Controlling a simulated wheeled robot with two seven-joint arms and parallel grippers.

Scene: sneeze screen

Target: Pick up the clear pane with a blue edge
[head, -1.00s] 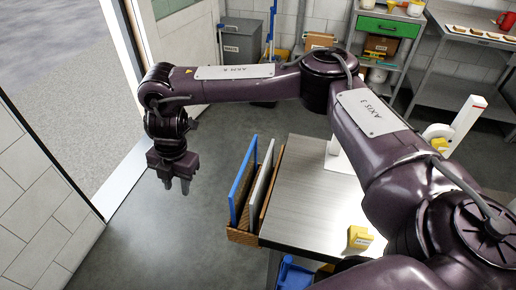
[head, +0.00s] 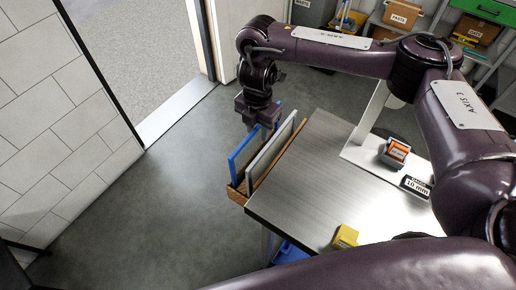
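The pane with a blue edge (head: 240,157) stands upright, seen nearly edge-on, at the left side of a brown wooden rack (head: 237,195). A pale grey panel (head: 271,147) stands beside it on the right, in the same rack. My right gripper (head: 262,123) points down at the far upper end of the blue-edged pane, very close to it. Its fingertips are mostly hidden, so I cannot tell whether they touch the pane or how far apart they are. My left gripper is not in view.
The rack sits against the left side of a steel table (head: 312,190). On the table are a yellow block (head: 345,236), an orange-and-grey item (head: 396,151) and a black label (head: 415,186). Open floor (head: 165,190) lies left of the rack; shelves with boxes stand behind.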

